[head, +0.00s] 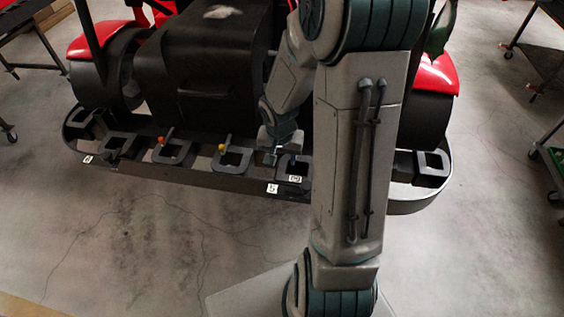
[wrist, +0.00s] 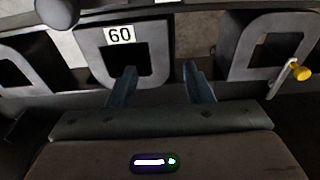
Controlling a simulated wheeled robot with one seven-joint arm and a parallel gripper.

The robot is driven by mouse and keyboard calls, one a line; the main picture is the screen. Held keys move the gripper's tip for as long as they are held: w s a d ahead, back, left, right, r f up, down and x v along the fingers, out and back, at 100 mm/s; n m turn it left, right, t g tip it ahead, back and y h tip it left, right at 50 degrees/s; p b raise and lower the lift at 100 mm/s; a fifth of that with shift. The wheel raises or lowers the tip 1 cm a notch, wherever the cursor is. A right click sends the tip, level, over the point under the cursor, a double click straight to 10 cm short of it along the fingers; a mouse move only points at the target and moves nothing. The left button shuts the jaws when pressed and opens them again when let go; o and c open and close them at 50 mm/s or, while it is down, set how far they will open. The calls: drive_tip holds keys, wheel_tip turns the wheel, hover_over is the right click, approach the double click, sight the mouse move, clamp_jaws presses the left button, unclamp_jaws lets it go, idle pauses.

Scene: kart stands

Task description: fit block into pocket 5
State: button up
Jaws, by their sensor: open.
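My gripper (head: 281,159) is low over the front rail of the kart in the head view. In the wrist view its two blue fingers (wrist: 161,82) are apart, with nothing visibly clamped between them. A dark square frame with a white "60" label (head: 290,168) lies just in front of the fingers; it also shows in the wrist view (wrist: 87,57). A small white tag (head: 272,188), apparently reading 5, is on the rail edge beside it. I cannot make out a separate loose block, nor tell whether the labelled piece is one.
Similar dark square frames line the rail, including one by a yellow knob (head: 222,148) and one by an orange knob (head: 161,140). Another frame (head: 431,163) is at the right. The black kart body (head: 206,60) rises behind. The floor (head: 130,245) in front is clear.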

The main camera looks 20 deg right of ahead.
drive_tip(key=s+a+r+n+t, duration=0.1)
drive_tip(key=s+a+r+n, duration=0.2)
drive_tip(key=s+r, duration=0.4)
drive_tip(key=s+a+r+n+t+y, duration=0.1)
drive_tip(key=s+a+r+n, duration=0.3)
drive_tip(key=r, duration=0.9)
drive_tip(key=s, duration=0.3)
drive_tip(key=shift+s+a, duration=0.2)
drive_tip(key=shift+a, duration=0.15)
